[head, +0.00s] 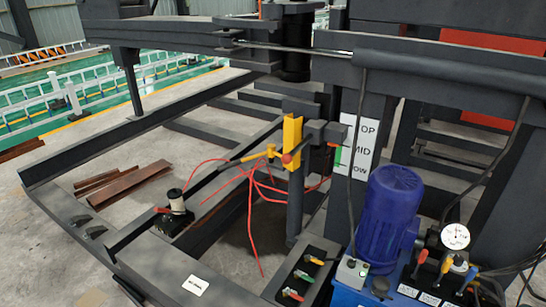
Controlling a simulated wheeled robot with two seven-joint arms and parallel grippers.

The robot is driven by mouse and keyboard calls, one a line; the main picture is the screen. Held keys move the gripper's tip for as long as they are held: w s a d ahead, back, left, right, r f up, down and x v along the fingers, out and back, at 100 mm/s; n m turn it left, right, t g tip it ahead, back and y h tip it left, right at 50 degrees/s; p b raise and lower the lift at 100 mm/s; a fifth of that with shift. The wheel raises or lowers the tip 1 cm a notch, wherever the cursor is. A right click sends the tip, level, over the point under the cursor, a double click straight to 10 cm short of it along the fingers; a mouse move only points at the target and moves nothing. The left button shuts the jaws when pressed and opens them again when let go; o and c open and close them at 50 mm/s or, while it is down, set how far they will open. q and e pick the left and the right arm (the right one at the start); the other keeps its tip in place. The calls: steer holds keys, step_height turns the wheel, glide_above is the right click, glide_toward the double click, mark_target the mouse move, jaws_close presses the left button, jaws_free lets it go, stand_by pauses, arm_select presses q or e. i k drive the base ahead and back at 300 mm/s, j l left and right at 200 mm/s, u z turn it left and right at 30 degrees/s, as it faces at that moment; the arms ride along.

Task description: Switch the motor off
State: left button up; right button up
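The blue motor (388,215) stands upright at the lower right, on a blue unit (350,297). A small grey box (352,271) with a cable running up from it sits at the motor's lower left; it looks like the motor's switch box. Its controls are too small to read, so I cannot tell whether it is on or off. Neither of my grippers shows in the head view.
A pressure gauge (455,236) and several coloured levers (459,263) stand right of the motor. Coloured valve handles (303,275) lie on a dark plate to its left. Black cables hang nearby. Red hoses (252,185) and a yellow bracket (292,142) are further back.

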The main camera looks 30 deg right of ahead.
mark_target(351, 264)
steer(key=z, duration=1.6)
